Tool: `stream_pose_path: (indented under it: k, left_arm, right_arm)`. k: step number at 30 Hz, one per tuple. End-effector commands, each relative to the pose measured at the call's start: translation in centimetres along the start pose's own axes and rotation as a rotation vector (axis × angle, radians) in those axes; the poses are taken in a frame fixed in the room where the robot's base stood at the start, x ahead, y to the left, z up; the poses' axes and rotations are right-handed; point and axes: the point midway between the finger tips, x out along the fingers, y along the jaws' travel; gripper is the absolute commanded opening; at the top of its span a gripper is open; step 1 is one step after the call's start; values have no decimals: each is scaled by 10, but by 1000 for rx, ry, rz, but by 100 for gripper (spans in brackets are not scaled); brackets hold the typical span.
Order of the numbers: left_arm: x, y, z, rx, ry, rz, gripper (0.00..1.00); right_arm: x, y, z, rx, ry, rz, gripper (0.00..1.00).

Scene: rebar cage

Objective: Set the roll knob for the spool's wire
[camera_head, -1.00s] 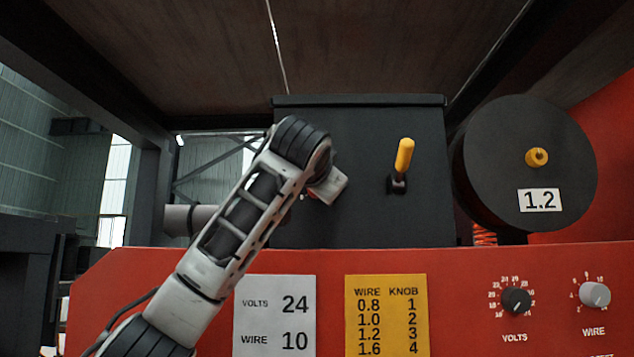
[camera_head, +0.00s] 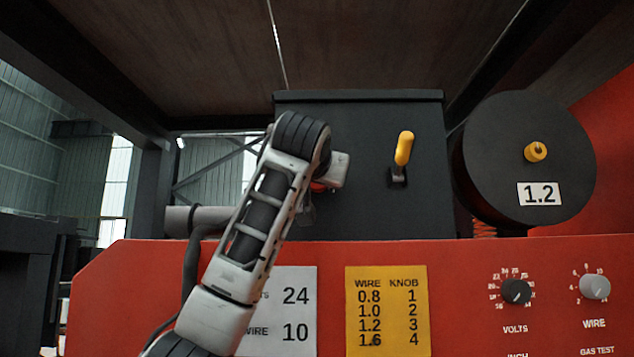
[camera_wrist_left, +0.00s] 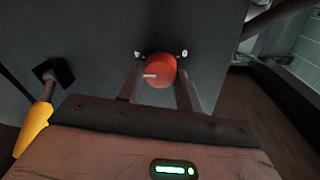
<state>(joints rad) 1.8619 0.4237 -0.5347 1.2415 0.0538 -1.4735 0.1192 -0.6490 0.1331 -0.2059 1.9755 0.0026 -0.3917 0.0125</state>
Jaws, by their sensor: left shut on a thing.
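The roll knob (camera_wrist_left: 160,71) is a round red knob with a white pointer line, on the side of the dark feeder box (camera_head: 370,215). In the left wrist view my left gripper (camera_wrist_left: 161,75) has one finger on each side of it and is shut on it. The white line points to the left in that view. In the head view my left arm largely hides the knob. The spool (camera_head: 515,125) is a black disc with a yellow hub and a label reading 1.2. The yellow chart (camera_head: 387,310) pairs wire 1.2 with knob 3. My right gripper is not in view.
A yellow-handled lever (camera_head: 403,150) stands on the box, right of my left arm; it also shows in the left wrist view (camera_wrist_left: 35,127). A white card (camera_head: 294,310), a VOLTS dial (camera_head: 516,291) and a WIRE dial (camera_head: 594,287) are on the red panel below.

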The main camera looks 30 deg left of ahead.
Motion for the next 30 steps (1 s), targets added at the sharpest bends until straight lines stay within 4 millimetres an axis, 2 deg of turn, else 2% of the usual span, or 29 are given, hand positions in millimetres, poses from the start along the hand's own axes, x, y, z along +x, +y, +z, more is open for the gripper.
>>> stream_pose_path:
  k: [15,22,30]
  left_arm:
    - [0,0,1,-436,26,-18,12]
    - [-1,-1,0,-547,34,-25,12]
    - [-1,-2,0,-599,38,-29,12]
  right_arm:
    - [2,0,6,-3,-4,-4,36]
    - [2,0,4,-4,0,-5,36]
    - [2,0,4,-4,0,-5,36]
